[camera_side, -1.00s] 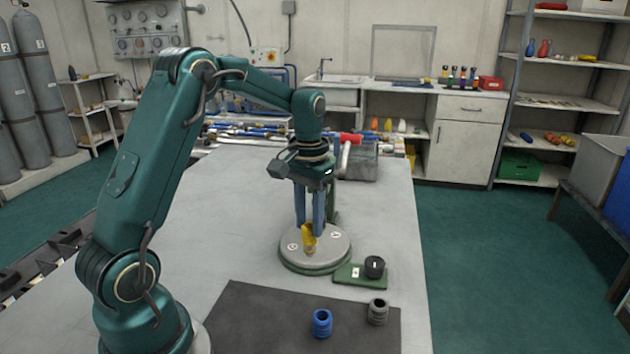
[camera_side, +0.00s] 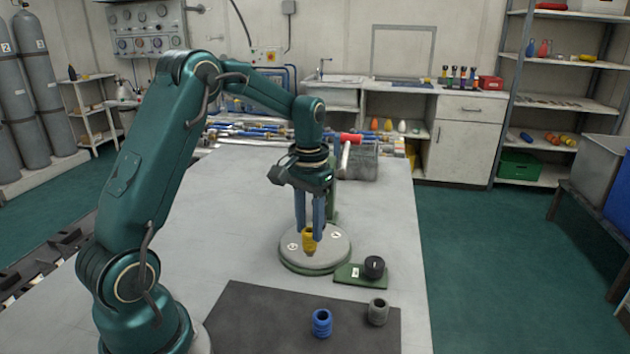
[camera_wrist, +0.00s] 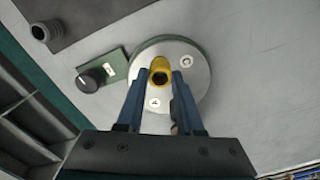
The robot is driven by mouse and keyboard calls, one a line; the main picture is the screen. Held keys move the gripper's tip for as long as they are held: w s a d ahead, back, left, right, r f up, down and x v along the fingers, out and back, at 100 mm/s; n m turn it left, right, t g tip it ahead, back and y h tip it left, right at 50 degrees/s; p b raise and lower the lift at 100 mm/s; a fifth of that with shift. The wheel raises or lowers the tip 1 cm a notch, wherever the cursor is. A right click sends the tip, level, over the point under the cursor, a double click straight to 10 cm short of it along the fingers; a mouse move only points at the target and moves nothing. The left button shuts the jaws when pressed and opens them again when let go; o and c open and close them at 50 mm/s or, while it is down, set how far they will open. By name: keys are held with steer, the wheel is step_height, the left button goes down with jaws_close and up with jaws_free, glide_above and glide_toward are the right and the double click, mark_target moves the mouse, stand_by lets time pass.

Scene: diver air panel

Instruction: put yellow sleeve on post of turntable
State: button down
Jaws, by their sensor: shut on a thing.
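The yellow sleeve (camera_side: 308,240) is held between the blue fingers of my gripper (camera_side: 310,236), above the middle of the turntable (camera_side: 337,252). The turntable is a round grey disc with white number marks on a green base. In the wrist view, the sleeve (camera_wrist: 159,66) sits between the fingertips of my gripper (camera_wrist: 160,75), its open end showing, over the turntable disc (camera_wrist: 200,72). The sleeve looks about upright in the side view. A small brownish piece shows just under it, perhaps the post; I cannot tell whether the sleeve is around it.
A green plate with a black knob (camera_side: 374,266) lies right of the turntable. A blue sleeve (camera_side: 322,323) and a grey sleeve (camera_side: 378,311) stand on the dark mat (camera_side: 255,315) in front. The table left of the turntable is clear.

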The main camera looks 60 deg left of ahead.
steer(key=shift+f, duration=0.25)
stand_by(0.4)
steer(key=shift+c, duration=0.3)
jaws_free()
steer(key=shift+r, duration=0.1)
step_height(320, 180, up, 7)
steer(key=shift+r, duration=0.2)
stand_by(0.9)
